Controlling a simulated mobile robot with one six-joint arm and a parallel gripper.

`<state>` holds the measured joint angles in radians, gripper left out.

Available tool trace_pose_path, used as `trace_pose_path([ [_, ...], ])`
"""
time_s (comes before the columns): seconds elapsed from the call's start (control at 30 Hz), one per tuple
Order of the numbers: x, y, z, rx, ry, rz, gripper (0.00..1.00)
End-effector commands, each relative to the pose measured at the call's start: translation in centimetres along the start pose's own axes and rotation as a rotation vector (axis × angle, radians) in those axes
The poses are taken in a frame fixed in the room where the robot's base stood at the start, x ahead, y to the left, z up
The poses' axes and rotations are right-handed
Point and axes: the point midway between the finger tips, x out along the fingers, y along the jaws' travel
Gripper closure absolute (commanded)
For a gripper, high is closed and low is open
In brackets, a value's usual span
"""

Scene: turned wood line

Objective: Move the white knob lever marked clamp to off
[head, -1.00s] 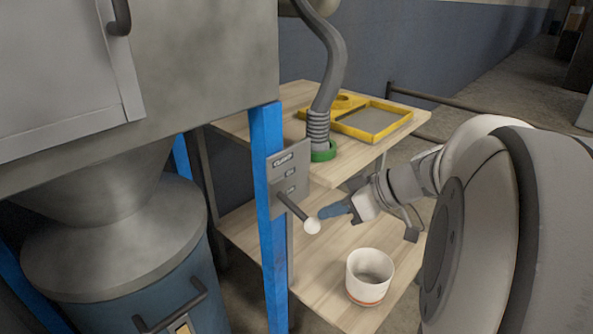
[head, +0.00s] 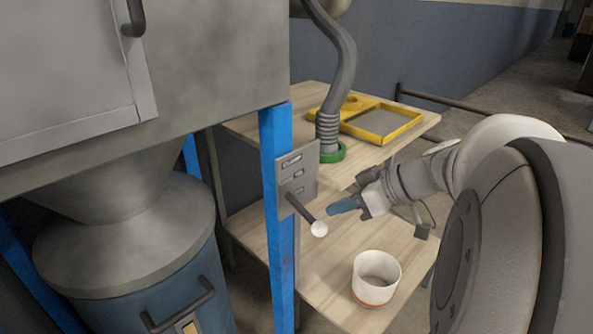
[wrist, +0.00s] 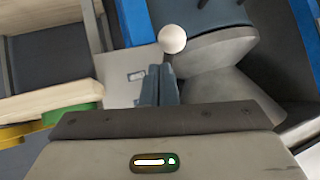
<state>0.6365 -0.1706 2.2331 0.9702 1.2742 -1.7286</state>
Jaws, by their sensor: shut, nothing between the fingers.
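The white knob (head: 319,229) is on the end of a dark lever (head: 300,208) that slopes down and outward from a grey label plate (head: 297,178) on the blue post. The plate carries small labels, too small to read surely now. My gripper (head: 332,210) is shut and empty, just above and to the right of the knob in the head view. In the wrist view the knob (wrist: 172,39) shows just beyond the tips of my shut blue-grey fingers (wrist: 160,72). Whether they touch it I cannot tell. Part of the plate (wrist: 122,85) shows beside the fingers.
A blue post (head: 277,230) stands beside the lever. A white cup (head: 377,273) stands on the lower wooden shelf (head: 325,265). A yellow tray (head: 395,120) and a hose in a green ring (head: 333,154) are on the upper shelf. A blue-grey drum (head: 120,285) stands at left.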

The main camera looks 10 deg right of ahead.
Motion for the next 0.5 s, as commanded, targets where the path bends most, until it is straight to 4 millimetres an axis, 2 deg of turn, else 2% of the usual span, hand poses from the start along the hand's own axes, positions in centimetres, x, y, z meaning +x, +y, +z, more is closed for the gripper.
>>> trace_pose_path([
  [0.13,-0.5,0.5,-0.4,0.0,0.0,-0.001,1.0],
  [0.27,-1.9,1.8,-1.3,-0.003,0.0,-0.001,1.0],
  [0.33,-3.0,2.6,-1.8,-0.004,-0.001,-0.003,1.0],
  [0.5,-7.4,2.5,-1.4,0.001,0.0,0.003,1.0],
])
